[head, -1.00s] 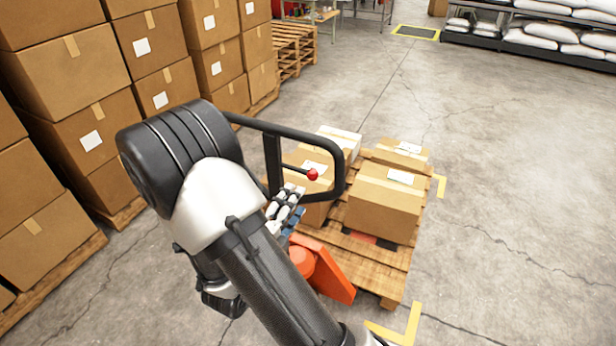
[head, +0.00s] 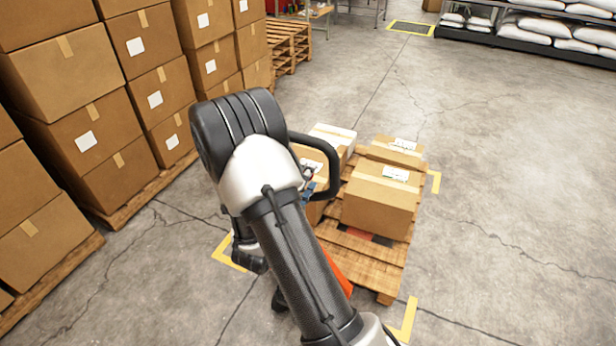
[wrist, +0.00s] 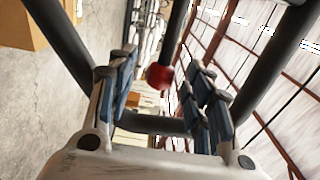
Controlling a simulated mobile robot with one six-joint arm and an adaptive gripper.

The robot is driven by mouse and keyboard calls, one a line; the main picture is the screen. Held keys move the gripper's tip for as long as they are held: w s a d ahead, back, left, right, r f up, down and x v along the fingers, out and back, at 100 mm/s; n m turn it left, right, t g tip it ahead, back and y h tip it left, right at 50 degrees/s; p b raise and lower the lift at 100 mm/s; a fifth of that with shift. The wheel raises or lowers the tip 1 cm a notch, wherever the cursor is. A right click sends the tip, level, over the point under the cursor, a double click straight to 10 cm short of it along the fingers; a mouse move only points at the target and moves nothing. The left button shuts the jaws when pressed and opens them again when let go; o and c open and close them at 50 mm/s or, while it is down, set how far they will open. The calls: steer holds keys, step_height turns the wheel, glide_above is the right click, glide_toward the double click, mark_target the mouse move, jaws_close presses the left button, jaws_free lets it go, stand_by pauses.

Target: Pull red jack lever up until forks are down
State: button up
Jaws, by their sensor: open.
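The red lever knob (wrist: 160,76) shows in the wrist view between the fingers of my gripper (wrist: 162,85). The fingers are open, with a gap on each side of the knob; I cannot tell how far it lies in depth. The black jack handle loop (head: 328,150) shows at its right part in the head view; my arm covers the rest and the knob. The orange jack body (head: 337,274) is mostly hidden behind my arm. The forks are under the wooden pallet (head: 375,262), and their height cannot be told.
Cardboard boxes (head: 380,205) sit on the pallet. Tall stacks of boxes (head: 75,75) stand on the left. Shelves with white sacks (head: 540,30) are at the back right. The concrete floor (head: 500,190) on the right is clear.

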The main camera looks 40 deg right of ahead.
steer(key=shift+x, duration=0.9)
steer(key=shift+c, duration=0.2)
